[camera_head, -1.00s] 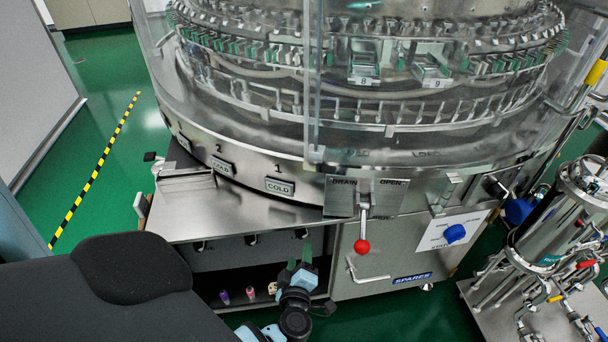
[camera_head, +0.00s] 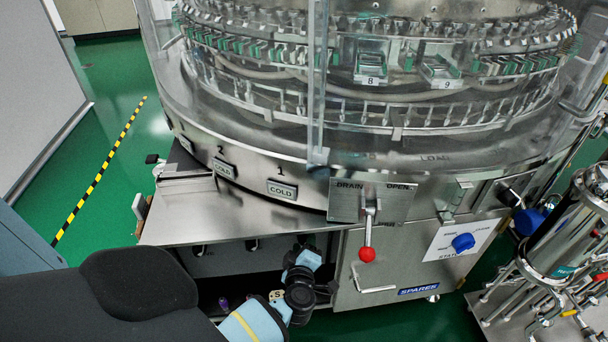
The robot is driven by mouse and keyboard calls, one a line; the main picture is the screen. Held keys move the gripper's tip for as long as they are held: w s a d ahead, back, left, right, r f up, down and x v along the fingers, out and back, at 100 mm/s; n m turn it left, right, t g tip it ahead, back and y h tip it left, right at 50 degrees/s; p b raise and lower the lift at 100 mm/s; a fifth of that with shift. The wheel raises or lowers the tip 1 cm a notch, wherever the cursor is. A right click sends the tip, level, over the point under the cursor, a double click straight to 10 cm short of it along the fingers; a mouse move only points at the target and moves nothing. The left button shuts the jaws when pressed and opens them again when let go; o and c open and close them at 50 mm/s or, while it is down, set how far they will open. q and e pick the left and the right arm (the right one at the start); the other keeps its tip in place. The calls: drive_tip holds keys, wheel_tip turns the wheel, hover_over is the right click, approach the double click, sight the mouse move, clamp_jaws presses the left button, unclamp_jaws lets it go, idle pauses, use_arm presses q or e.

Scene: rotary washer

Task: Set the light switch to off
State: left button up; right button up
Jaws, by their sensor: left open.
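No thing clearly marked as a light switch can be made out. A blue knob (camera_head: 463,243) sits on a white labelled plate (camera_head: 444,238) at the washer's right front; its lettering is too small to read surely. My left gripper (camera_head: 299,252) is at the lower middle, below the front edge of the steel ledge and left of the knob, well apart from it. It is open, with its fingers partly hidden and nothing seen between them. My right gripper is not in view.
The rotary washer (camera_head: 280,150) fills the upper middle. A red-knobbed drain lever (camera_head: 367,236) hangs between my left gripper and the blue knob. A steel pipe unit (camera_head: 550,230) stands at the right. Small items sit on the shelf below the ledge.

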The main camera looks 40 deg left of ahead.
use_arm(q)
drive_tip(key=shift+c, duration=0.4)
drive_tip(key=c, duration=0.9)
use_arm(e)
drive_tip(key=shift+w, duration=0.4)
use_arm(q)
drive_tip(key=n+t+y+b, duration=0.1)
drive_tip(key=n+b, duration=0.4)
drive_tip(key=b, duration=0.1)
drive_tip(key=f+n+t+b, duration=0.1)
drive_tip(key=n+b, duration=0.5)
drive_tip(key=n+t+y+b, duration=0.1)
drive_tip(key=n+t+b, duration=0.1)
drive_tip(key=n+b, duration=0.3)
drive_tip(key=shift+f+n+y+b, duration=0.2)
drive_tip(key=shift+n+y+b, duration=0.15)
drive_tip(key=shift+n, duration=0.35)
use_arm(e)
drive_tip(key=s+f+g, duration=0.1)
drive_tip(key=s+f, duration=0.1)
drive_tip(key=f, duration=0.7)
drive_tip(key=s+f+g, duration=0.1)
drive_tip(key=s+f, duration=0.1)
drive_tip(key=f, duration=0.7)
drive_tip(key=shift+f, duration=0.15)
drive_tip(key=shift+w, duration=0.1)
